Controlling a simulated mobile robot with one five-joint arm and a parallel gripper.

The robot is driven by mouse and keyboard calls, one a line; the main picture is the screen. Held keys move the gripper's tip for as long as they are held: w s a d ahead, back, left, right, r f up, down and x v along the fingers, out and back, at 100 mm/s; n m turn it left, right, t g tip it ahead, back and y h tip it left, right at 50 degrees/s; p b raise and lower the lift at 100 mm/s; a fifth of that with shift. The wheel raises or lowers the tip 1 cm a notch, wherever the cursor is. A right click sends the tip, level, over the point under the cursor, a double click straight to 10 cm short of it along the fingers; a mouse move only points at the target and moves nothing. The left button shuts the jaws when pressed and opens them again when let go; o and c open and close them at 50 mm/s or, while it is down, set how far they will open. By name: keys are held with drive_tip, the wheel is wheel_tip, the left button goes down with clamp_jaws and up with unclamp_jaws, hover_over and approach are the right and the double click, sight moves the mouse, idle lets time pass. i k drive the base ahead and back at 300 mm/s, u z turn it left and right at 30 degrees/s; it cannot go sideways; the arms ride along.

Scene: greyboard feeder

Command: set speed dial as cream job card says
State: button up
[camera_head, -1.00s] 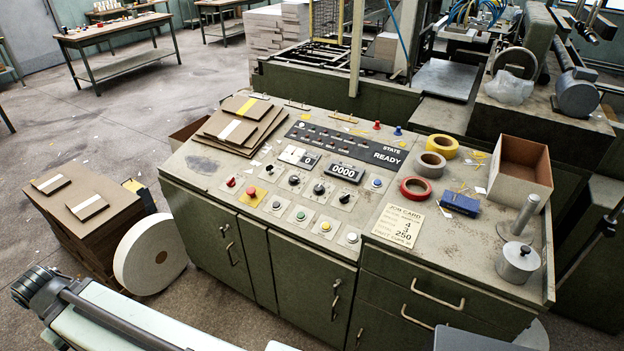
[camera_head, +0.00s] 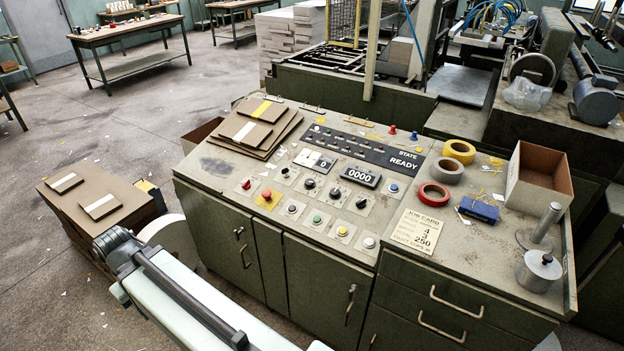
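The cream job card (camera_head: 419,230) lies flat on the right half of the console top (camera_head: 463,258). Its larger figures look like 4, 3 and 250; its small labels are hard to read. Several dark knobs sit on the panel, including one at the upper left (camera_head: 309,183), one in the middle (camera_head: 335,193) and one to its right (camera_head: 361,203). Which is the speed dial, and where the knobs point, is too small to tell. A small display by the panel reads 0, the counter (camera_head: 361,177) reads 0000, and the state sign (camera_head: 405,162) reads READY. My gripper is not in view.
My pale arm link crosses the lower left. Tape rolls (camera_head: 434,194), a blue block (camera_head: 478,209), an open cardboard box (camera_head: 538,180) and a metal weight (camera_head: 538,270) crowd the console's right. Board sheets (camera_head: 250,130) lie at its left.

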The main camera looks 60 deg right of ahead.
sight(309, 183)
drive_tip(key=z, duration=0.1)
drive_tip(key=i, duration=1)
drive_tip(key=u, duration=0.05)
